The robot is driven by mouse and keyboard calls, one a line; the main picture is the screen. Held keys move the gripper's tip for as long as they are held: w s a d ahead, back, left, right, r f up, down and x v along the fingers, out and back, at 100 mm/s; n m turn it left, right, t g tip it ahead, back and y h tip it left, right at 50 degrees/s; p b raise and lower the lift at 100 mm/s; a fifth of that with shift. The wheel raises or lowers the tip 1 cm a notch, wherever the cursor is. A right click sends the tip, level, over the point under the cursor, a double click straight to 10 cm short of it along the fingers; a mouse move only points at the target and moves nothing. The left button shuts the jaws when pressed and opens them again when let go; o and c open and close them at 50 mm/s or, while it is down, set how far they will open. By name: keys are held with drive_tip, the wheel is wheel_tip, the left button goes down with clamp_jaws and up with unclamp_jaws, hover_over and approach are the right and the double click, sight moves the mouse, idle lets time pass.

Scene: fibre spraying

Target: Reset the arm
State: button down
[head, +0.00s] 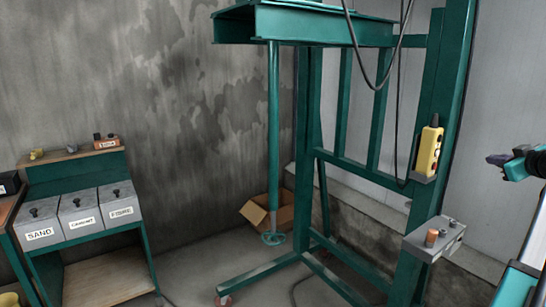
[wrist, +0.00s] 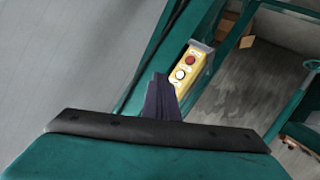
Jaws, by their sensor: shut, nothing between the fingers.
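My gripper (head: 497,160) shows at the right edge of the head view, raised in the air to the right of the green steel frame. Its dark fingers are closed together with nothing between them. In the wrist view my gripper (wrist: 162,85) points up the picture, with the yellow button box just beyond its tips. The yellow button box (head: 429,151) hangs on the frame's right post in the head view, apart from my gripper. In the wrist view the yellow button box (wrist: 190,65) shows a red and a white button.
The green frame (head: 274,130) stands in the middle, with a grey control box (head: 434,238) on its right post. A bench with lidded bins (head: 80,213) stands at the left. A cardboard box (head: 283,212) lies by the wall. Cables hang near the right post.

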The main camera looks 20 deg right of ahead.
drive_tip(key=w+a+f+n+g+y, duration=0.1)
drive_tip(key=w+a+f+y, duration=0.2)
drive_tip(key=w+a+f, duration=0.95)
drive_tip(key=w+a+f+n+g+y, duration=0.1)
drive_tip(key=w+a+f+n+y, duration=0.15)
drive_tip(key=w+a+f, duration=1)
drive_tip(key=s+a+f+n+g+y, duration=0.1)
drive_tip(key=a+f+g+y, duration=0.1)
drive_tip(key=a+f, duration=1.05)
drive_tip(key=a+f+g+y, duration=0.2)
drive_tip(key=a+f, duration=0.8)
drive_tip(key=f, duration=0.6)
drive_tip(key=s+a+f+g, duration=0.8)
drive_tip(key=s+a+f, duration=1.3)
drive_tip(key=a+f, duration=0.2)
drive_tip(key=s+a+f+g+h, duration=0.1)
drive_tip(key=s+f+g, duration=0.15)
drive_tip(key=s, duration=0.55)
drive_tip(key=s+a+f+g, duration=0.1)
drive_tip(key=s+a+f, duration=0.15)
drive_tip(key=s, duration=0.55)
drive_tip(key=s+d+m+g+h, duration=0.1)
drive_tip(key=s+d+m+h, duration=0.2)
drive_tip(key=s+d+m, duration=0.2)
drive_tip(key=s+d, duration=0.1)
drive_tip(key=s, duration=0.2)
